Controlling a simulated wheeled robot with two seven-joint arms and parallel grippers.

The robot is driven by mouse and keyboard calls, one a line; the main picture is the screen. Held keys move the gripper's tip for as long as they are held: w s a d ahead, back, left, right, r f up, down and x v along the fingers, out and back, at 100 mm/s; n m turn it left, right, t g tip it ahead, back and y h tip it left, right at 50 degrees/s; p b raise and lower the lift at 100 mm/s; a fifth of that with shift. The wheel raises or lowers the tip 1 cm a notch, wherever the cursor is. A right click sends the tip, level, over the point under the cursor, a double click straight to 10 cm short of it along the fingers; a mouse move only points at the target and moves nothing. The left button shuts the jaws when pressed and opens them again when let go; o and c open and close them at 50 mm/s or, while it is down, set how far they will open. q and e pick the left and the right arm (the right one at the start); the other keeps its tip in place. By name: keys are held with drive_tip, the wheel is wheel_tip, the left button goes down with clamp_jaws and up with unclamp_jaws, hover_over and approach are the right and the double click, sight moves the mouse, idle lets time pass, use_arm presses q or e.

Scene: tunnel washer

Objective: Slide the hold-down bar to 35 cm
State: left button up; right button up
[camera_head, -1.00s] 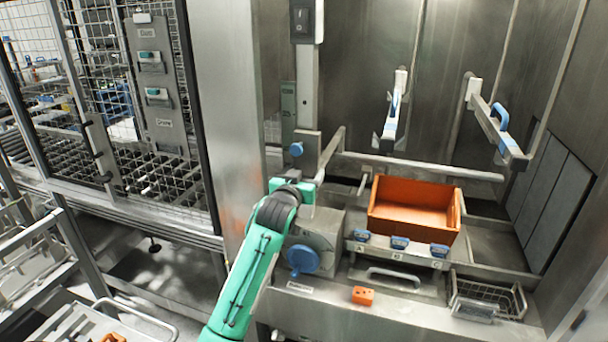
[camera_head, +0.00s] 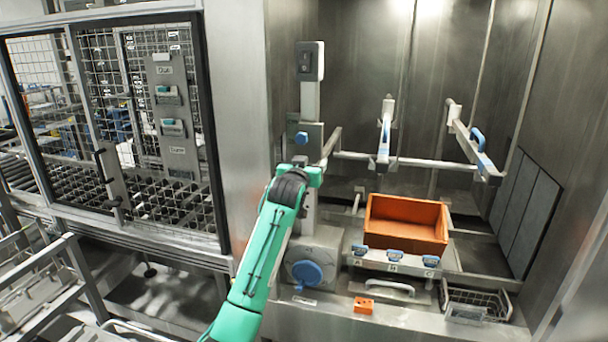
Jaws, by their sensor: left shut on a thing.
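The hold-down bar (camera_head: 425,164) is a grey frame inside the steel bay. Its cross rail runs above the orange crate, and arms with blue handles point forward from it. Its left end joins a carriage with a blue knob (camera_head: 301,138) on a vertical post (camera_head: 309,100). My left gripper (camera_head: 313,176) is at the post, just below the knob, shut on the hold-down bar's carriage side. My green arm and dark wrist hide the fingers and the exact grip. No scale reading is legible. My right gripper is not in view.
The orange crate (camera_head: 405,240) stands below the bar, behind blue clips. A small orange block (camera_head: 363,305) lies on the front ledge, with a wire basket (camera_head: 478,304) to its right. A mesh door (camera_head: 140,120) and a steel pillar (camera_head: 238,120) stand on the left.

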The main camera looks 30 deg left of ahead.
use_arm(q)
drive_tip(key=shift+r, duration=0.4)
drive_tip(key=o, duration=1)
drive_tip(key=shift+o, duration=0.7)
drive_tip(key=shift+d, duration=0.1)
drive_tip(key=b+v, duration=0.6)
drive_tip(key=v, duration=0.8)
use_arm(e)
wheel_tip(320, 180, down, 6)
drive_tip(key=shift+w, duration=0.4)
use_arm(q)
drive_tip(key=shift+w+f, duration=0.1)
drive_tip(key=shift+f, duration=0.05)
